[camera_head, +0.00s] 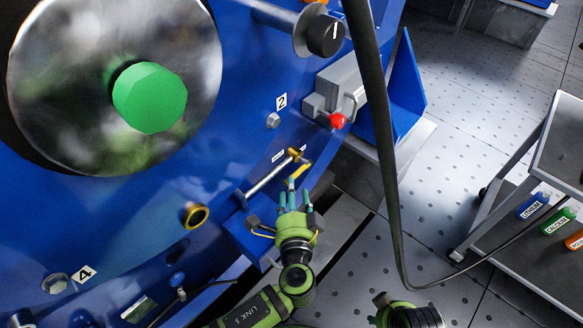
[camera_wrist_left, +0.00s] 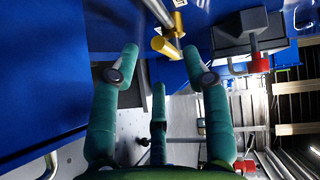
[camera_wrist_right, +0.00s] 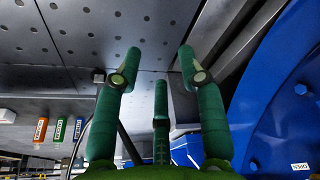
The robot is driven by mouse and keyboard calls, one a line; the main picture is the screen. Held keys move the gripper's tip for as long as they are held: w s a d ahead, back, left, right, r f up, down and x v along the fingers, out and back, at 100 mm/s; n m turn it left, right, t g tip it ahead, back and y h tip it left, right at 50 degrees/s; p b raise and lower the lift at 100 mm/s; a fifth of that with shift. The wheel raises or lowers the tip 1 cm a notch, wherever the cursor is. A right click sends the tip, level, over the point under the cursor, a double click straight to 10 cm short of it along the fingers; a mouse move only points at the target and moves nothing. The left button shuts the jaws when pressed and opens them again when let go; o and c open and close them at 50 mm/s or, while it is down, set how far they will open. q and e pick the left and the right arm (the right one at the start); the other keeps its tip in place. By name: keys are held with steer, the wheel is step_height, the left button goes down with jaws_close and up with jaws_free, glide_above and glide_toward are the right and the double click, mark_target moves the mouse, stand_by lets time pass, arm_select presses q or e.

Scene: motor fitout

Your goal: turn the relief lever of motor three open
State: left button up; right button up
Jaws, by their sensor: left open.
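A lever with a yellow handle (camera_head: 301,171) sits on a brass pivot at the end of a silver rod (camera_head: 268,182) on the blue motor housing (camera_head: 225,150). A small white label beside it is too small to read. In the left wrist view the yellow handle (camera_wrist_left: 165,46) lies just beyond and between the fingertips. My left gripper (camera_head: 294,190) is open and empty, just below the handle, with no clear contact. My right gripper (camera_wrist_right: 160,65) is open and empty, facing the floor and a blue housing. I see plates 2 and 4, but no plate 3.
A grey box with a red knob (camera_head: 337,120) sits above right of the lever. A dark cable (camera_head: 378,130) hangs in front of the scene. A cart (camera_head: 520,250) with labelled bottles stands at right. Perforated floor (camera_head: 460,120) lies open between.

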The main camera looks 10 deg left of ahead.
arm_select(q)
steer(key=shift+w+a+f+b, duration=0.1)
steer(key=shift+w+a, duration=0.05)
steer(key=shift+w, duration=0.7)
steer(key=shift+w+a+f+b, duration=0.1)
steer(key=shift+w, duration=0.75)
steer(key=shift+w+a+f+b, duration=0.1)
steer(key=shift+w+a, duration=0.05)
steer(key=shift+w, duration=0.7)
arm_select(e)
steer(key=shift+v, duration=1.05)
steer(key=shift+d, duration=0.1)
arm_select(q)
jaws_close()
